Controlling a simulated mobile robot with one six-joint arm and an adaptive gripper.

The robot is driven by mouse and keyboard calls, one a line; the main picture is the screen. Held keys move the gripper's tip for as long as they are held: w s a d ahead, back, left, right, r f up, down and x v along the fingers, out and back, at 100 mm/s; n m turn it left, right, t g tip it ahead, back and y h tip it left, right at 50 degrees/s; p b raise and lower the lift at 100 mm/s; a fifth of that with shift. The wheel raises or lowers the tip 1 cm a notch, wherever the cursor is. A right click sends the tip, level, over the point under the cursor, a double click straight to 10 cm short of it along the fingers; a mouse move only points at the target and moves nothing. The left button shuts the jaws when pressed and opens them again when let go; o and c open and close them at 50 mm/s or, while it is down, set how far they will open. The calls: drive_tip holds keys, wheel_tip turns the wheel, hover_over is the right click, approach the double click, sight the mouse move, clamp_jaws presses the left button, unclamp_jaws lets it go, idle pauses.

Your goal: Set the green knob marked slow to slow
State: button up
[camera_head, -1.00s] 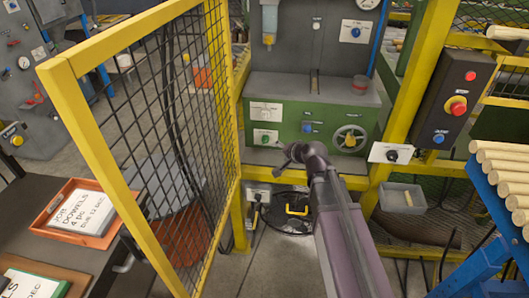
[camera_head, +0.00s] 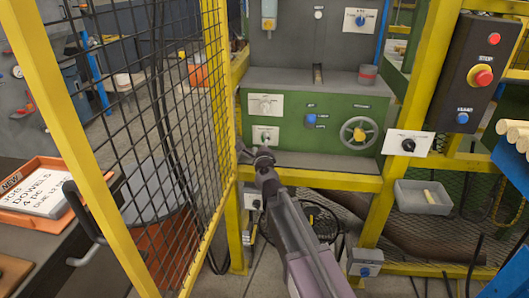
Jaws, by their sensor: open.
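The green machine cabinet (camera_head: 345,92) stands ahead of me. On its left side a small white plate carries a small greenish knob (camera_head: 265,138); its marking and pointer are too small to read. A second white plate with a pale knob (camera_head: 265,104) sits just above it. My gripper (camera_head: 256,155) is dark and open, with nothing seen in it. In the picture it lies just below and left of the lower plate. I cannot tell its distance from the panel.
A yellow mesh gate (camera_head: 95,148) stands close on the left. A blue knob (camera_head: 310,119) and a handwheel (camera_head: 358,132) are right on the cabinet. Further right are a black knob (camera_head: 408,145), a grey tray (camera_head: 423,198) and a stop-button box (camera_head: 478,72).

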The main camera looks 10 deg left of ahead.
wheel_tip(320, 180, down, 8)
drive_tip(key=m+h+b, duration=0.4)
drive_tip(key=m+b, duration=0.1)
drive_tip(key=m, duration=0.2)
drive_tip(key=shift+w+a+r+h, duration=0.2)
drive_tip(key=shift+w+h, duration=0.2)
drive_tip(key=w, duration=1.3)
drive_tip(key=shift+w+d, duration=0.2)
drive_tip(key=shift+w, duration=0.2)
drive_tip(key=c, duration=1.2)
